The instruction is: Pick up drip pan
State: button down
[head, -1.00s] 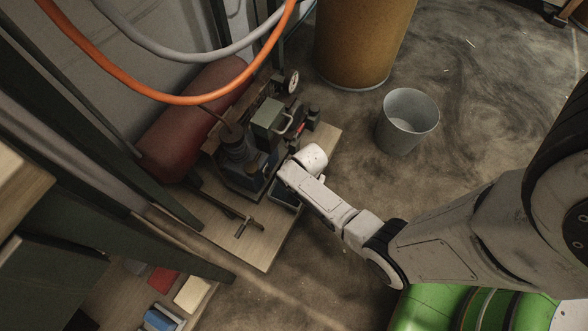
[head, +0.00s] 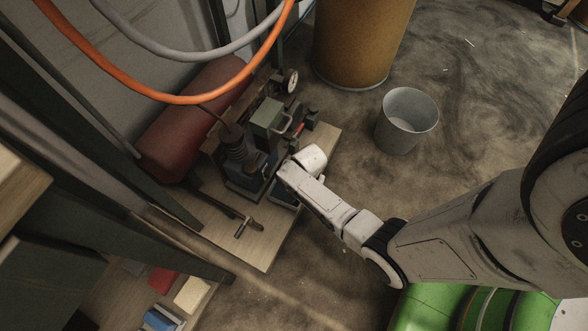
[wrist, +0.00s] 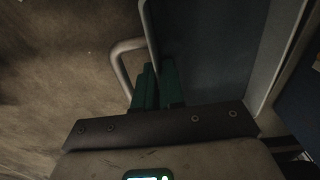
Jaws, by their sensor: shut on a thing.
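The drip pan (wrist: 215,55) is a shallow blue-grey tray with a thin raised rim and a bent bar handle. It fills the upper right of the wrist view. In the head view a small part of the pan (head: 281,194) shows under my forearm, at the edge of a wooden board. The fingers are hidden there by my wrist. I cannot tell whether the pan is clear of the board.
A machine (head: 245,155) stands on the wooden board (head: 262,240) left of my wrist, with a dark red cylinder (head: 190,120) behind it. A grey bucket (head: 407,122) and brown drum (head: 360,40) stand beyond. Orange and grey hoses hang overhead. The floor on the right is mostly open.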

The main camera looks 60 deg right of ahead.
jog(key=shift+r+p, duration=0.6)
jog(key=shift+r, duration=0.25)
jog(key=s+d+r+p, duration=0.5)
jog(key=s+r+p, duration=0.4)
jog(key=s+r, duration=0.2)
jog(key=shift+s+r+p, duration=0.2)
jog(key=shift+s+p, duration=0.1)
jog(key=shift+s, duration=0.75)
